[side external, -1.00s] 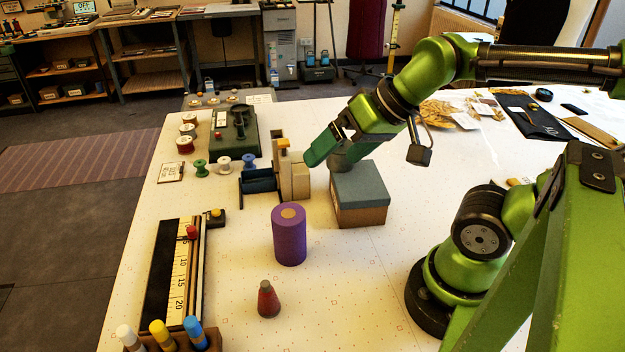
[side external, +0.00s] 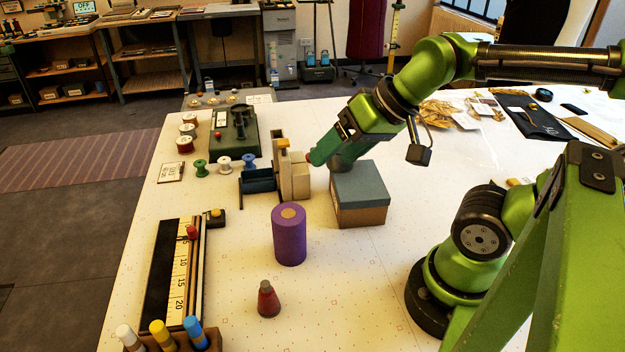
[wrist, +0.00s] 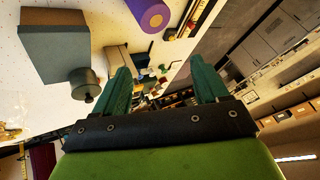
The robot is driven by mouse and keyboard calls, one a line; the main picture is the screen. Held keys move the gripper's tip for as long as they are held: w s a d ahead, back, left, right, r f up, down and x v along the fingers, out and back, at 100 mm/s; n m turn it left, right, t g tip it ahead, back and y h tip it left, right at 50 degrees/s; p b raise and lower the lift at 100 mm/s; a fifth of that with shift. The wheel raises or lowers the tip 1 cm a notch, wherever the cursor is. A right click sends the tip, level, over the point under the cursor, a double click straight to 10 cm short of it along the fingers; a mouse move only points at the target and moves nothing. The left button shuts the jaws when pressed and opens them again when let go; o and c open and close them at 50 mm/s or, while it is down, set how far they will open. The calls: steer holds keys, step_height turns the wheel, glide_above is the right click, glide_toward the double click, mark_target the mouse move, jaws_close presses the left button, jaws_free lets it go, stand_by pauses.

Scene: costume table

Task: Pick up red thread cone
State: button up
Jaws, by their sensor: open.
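The red thread cone (side external: 268,299) stands upright on the white table in the front part of the side external view. It has a grey tip. My gripper (side external: 312,158) is well behind it, near a blue-lidded box (side external: 361,191) and the beige blocks. In the wrist view, my gripper (wrist: 165,82) has its two green fingers spread apart with nothing between them. I do not make out the red cone in the wrist view.
A purple cylinder (side external: 289,236) stands between the cone and my gripper; it also shows in the wrist view (wrist: 150,14). A ruler board (side external: 180,272) lies to the left. A holder with coloured sticks (side external: 168,341) is at the front left. The table right of the cone is clear.

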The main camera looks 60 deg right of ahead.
steer(key=m+g+h, duration=0.1)
steer(key=m+g, duration=0.1)
steer(key=g, duration=0.5)
glide_above(265, 283)
step_height(265, 283, down, 6)
steer(key=m+h, duration=0.1)
steer(key=m, duration=0.2)
steer(key=shift+m, duration=0.3)
steer(key=f, duration=0.7)
steer(key=d+f, duration=0.1)
steer(key=f, duration=0.2)
steer(key=shift+w+f, duration=0.1)
steer(key=shift+f, duration=0.2)
steer(key=shift+a+f, duration=0.25)
steer(key=shift+f, duration=1.15)
steer(key=shift+a+f, duration=0.2)
steer(key=shift+f, duration=1.15)
